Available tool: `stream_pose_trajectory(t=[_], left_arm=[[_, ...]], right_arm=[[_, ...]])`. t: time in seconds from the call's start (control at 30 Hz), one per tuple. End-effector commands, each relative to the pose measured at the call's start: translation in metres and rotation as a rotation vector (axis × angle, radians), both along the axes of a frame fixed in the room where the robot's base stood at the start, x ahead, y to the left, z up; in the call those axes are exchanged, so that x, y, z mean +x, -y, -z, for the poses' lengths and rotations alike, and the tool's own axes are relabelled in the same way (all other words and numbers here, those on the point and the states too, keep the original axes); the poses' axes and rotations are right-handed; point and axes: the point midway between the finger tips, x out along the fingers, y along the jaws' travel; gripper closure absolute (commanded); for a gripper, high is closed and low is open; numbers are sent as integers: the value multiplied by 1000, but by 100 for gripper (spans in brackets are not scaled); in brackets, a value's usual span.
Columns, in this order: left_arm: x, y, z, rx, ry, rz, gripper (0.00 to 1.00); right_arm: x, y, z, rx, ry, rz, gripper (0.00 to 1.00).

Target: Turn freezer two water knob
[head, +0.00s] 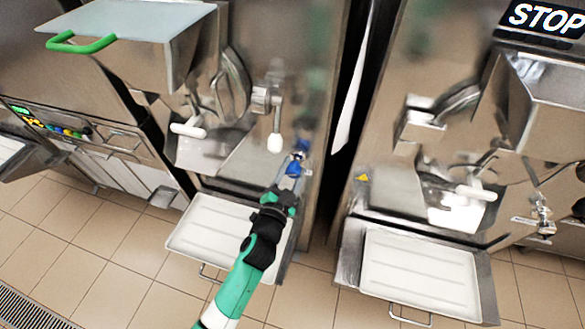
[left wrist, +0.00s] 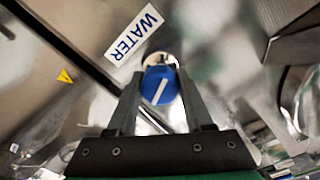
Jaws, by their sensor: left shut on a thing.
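The blue water knob (left wrist: 159,86) with a white pointer line sits on the metal freezer front, beside a white WATER label (left wrist: 133,35) in the left wrist view. My left gripper (left wrist: 160,92) has its two fingers on either side of the knob and is shut on it. In the head view the left arm comes up from the bottom, and the left gripper (head: 288,178) is at the blue knob (head: 294,166) on the middle freezer, low on its front. The fingertips partly hide the knob there. My right gripper is not in view.
A white-handled lever (head: 275,140) hangs just above and left of the knob. A white tray (head: 190,240) sits below, partly behind my arm. Another freezer with a tray (head: 420,275) stands to the right, past a dark gap.

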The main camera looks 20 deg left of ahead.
Motion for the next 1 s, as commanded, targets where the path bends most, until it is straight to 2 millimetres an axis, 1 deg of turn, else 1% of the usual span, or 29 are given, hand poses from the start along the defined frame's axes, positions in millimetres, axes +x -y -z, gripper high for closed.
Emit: stream_pose_trajectory(t=[0.3,0.5,0.73,1.0], left_arm=[[0,0,0,265,-15,1,100],[0,0,0,378,-20,1,100],[0,0,0,444,-23,0,100],[0,0,0,461,-24,0,100]], right_arm=[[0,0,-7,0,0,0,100],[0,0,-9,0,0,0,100],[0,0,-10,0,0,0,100],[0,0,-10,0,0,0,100]])
